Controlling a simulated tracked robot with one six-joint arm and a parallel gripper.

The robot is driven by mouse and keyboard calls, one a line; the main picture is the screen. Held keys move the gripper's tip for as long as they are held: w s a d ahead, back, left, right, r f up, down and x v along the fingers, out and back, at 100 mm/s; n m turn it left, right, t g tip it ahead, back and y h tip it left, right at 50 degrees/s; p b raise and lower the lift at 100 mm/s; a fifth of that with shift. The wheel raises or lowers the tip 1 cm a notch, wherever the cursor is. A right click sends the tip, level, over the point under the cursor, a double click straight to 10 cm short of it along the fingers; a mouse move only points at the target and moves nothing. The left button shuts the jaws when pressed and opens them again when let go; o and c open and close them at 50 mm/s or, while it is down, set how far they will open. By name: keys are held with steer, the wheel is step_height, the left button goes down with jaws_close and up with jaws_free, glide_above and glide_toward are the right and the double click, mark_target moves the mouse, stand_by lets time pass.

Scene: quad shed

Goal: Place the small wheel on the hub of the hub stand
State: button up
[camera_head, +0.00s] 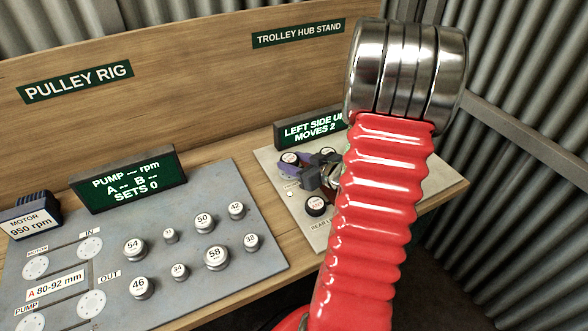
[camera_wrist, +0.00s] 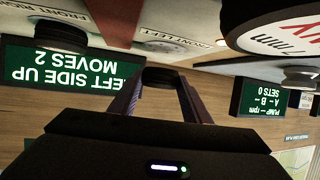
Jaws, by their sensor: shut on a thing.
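My gripper (camera_wrist: 158,100) is shut on a small dark wheel (camera_wrist: 160,77), which sits between its fingertips in the wrist view, where the picture is upside down. In the head view, the purplish fingers reach left over the hub stand board (camera_head: 268,156), with a pale-faced wheel (camera_head: 289,158) at their tips. A pale round mount marked FRONT LEFT (camera_wrist: 168,47) is beyond the held wheel; I cannot tell whether they touch. A wheel with red lettering (camera_head: 316,204) stands on the board, and a large wheel face with red lettering (camera_wrist: 285,28) fills the wrist view's upper right.
A sign (camera_head: 310,130) reading LEFT SIDE UP, MOVES 2 stands behind the hub stand. My red arm hides the board's right part in the head view. The pulley rig panel (camera_head: 200,262) to the left carries several numbered pulleys and a pump display (camera_head: 128,180).

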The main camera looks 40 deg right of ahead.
steer(key=shift+f, duration=1.5)
steer(key=o, duration=1)
steer(key=shift+f, duration=0.1)
steer(key=shift+o, duration=0.2)
steer(key=v, duration=1.2)
steer(key=shift+d+r, duration=0.1)
steer(key=shift+r, duration=0.1)
